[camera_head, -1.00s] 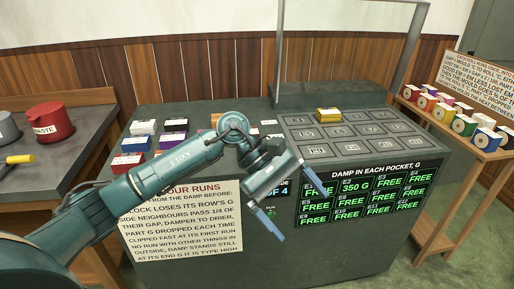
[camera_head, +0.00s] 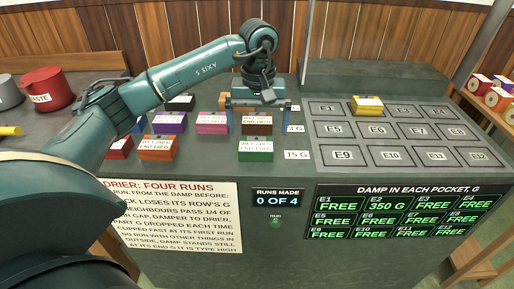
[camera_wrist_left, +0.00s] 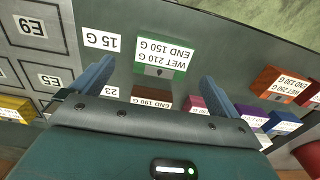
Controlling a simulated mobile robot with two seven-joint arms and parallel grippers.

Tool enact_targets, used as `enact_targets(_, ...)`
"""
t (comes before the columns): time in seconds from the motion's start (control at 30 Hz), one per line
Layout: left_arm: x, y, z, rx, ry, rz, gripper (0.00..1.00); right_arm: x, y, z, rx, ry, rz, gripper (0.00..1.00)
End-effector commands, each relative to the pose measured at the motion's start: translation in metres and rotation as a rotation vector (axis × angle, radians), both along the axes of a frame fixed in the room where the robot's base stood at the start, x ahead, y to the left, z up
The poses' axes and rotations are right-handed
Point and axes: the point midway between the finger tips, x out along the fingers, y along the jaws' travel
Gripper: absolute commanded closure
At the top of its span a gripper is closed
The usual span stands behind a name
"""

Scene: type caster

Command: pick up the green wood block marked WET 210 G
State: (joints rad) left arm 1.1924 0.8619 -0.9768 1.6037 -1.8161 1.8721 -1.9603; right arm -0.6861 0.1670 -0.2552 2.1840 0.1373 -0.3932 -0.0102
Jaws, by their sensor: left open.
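The green block (camera_head: 255,150) stands on the bench top in the nearest row of blocks, its white label facing up. In the left wrist view the green block (camera_wrist_left: 150,72) shows upside down, with "WET 210 G END 150 G" readable. My left gripper (camera_head: 258,118) is open, above and around the brown block (camera_head: 257,127) just behind the green one. In the left wrist view the open fingers (camera_wrist_left: 155,80) point toward the green block, one to each side of it, with nothing held. My right gripper is not in view.
Other labelled blocks stand left, including an orange one (camera_head: 157,153) and a pink one (camera_head: 211,128). A "15 G" card (camera_head: 298,155) lies right of the green block. The pocket grid (camera_head: 345,154) is further right, with a yellow block (camera_head: 368,106) at E2.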

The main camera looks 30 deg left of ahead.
Motion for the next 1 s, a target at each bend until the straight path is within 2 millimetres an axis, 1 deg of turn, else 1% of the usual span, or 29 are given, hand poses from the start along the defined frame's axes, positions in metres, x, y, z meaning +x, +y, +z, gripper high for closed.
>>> enact_targets(0.03, -0.001, 0.0, -0.006, 0.001, 0.003, 0.0, 0.0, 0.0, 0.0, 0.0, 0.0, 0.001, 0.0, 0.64)
enact_targets(0.17, 0.0, 0.0, -0.014, -0.001, 0.0, 0.0, 0.0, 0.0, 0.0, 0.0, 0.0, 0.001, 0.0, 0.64)
enact_targets(0.27, -0.001, 0.002, -0.023, -0.001, 0.003, 0.001, 0.0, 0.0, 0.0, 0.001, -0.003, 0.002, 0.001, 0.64)
enact_targets(0.4, -0.002, 0.006, -0.045, 0.0, 0.004, 0.001, 0.0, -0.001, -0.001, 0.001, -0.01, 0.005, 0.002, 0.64)
enact_targets(0.53, -0.002, 0.005, -0.061, -0.002, 0.003, 0.0, 0.0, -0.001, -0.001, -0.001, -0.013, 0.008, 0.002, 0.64)
enact_targets(0.63, -0.001, 0.005, -0.065, -0.001, 0.0, 0.0, 0.0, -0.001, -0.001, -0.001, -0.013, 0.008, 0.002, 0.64)
enact_targets(0.83, -0.001, 0.005, -0.065, -0.002, -0.001, 0.0, 0.0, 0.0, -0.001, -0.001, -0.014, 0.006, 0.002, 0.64)
enact_targets(1.0, -0.001, 0.005, -0.065, -0.002, -0.001, 0.0, 0.14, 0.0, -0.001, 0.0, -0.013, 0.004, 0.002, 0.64)
